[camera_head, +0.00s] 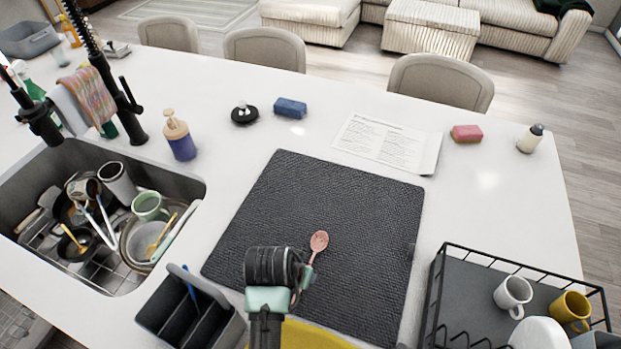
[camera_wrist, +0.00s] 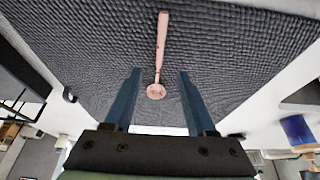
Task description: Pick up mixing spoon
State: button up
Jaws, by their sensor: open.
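The mixing spoon (camera_head: 318,243) is pinkish-brown and lies on the dark textured mat (camera_head: 370,215). Its bowl points away from me in the head view, and my arm hides part of its handle. In the wrist view the spoon (camera_wrist: 161,50) shows whole, with its bowl lying between the lines of my two fingers and its handle running up the picture. My gripper (camera_wrist: 155,75) is open and empty, with the spoon apart from both fingers.
A sink (camera_head: 190,187) full of dishes is at the left, with a grey caddy (camera_head: 165,307) beside the mat. A black dish rack (camera_head: 447,290) with mugs stands at the right.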

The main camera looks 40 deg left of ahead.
jog(key=shift+p+x, duration=0.6)
jog(key=shift+x, duration=2.15)
jog(key=shift+s+d, duration=0.1)
grip_shut()
